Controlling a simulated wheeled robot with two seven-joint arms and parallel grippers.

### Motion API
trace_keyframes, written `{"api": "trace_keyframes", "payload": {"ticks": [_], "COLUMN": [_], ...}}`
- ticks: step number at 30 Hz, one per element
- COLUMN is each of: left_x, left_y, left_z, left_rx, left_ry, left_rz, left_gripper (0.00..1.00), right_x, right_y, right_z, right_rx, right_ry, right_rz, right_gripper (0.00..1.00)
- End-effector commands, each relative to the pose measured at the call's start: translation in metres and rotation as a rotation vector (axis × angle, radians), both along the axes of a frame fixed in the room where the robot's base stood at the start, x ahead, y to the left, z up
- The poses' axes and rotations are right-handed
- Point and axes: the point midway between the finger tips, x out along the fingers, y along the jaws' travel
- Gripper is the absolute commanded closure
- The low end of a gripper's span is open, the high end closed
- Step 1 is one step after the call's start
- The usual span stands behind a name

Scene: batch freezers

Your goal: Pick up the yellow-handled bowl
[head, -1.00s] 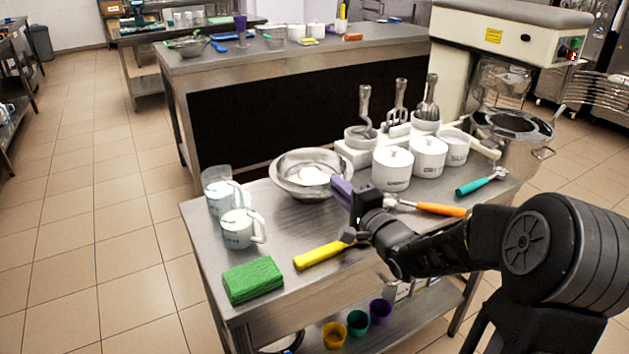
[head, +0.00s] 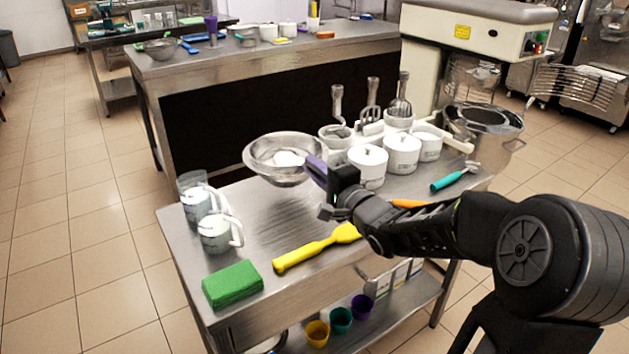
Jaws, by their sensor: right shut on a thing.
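A shiny metal bowl (head: 268,158) with a pale patch inside is near the back edge of the steel table, slightly raised. A purple handle (head: 316,171) is at its right rim; I see no yellow handle on it. My right gripper (head: 329,188) is shut on this purple handle, its fingers partly hidden by its dark body. A yellow-handled tool with a flat yellow head (head: 318,246) lies on the table in front, apart from the gripper. My left gripper is not in view.
White measuring jugs (head: 214,235) and a green sponge (head: 232,285) are on the left of the table (head: 262,222). White lidded pots (head: 403,154) and utensils in cups stand close right of the bowl. A teal-handled tool (head: 449,181) lies further right.

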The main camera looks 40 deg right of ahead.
Motion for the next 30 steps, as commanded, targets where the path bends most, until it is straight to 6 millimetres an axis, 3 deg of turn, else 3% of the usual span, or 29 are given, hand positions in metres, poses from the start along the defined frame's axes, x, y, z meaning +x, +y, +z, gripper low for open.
{"api": "trace_keyframes", "payload": {"ticks": [1,3,9,30], "left_x": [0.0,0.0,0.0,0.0], "left_y": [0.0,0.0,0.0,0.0], "left_z": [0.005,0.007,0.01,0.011], "left_rx": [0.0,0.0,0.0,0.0], "left_ry": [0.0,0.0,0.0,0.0], "left_rz": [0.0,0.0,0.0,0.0], "left_gripper": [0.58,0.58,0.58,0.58], "right_x": [0.0,0.0,0.0,0.0], "right_y": [0.0,0.0,0.0,0.0], "right_z": [0.017,0.029,0.048,0.049], "right_rx": [-0.003,-0.004,-0.001,0.0], "right_ry": [-0.011,-0.012,-0.009,-0.008], "right_rz": [0.0,0.001,0.001,0.001], "right_gripper": [1.0,1.0,1.0,1.0]}}
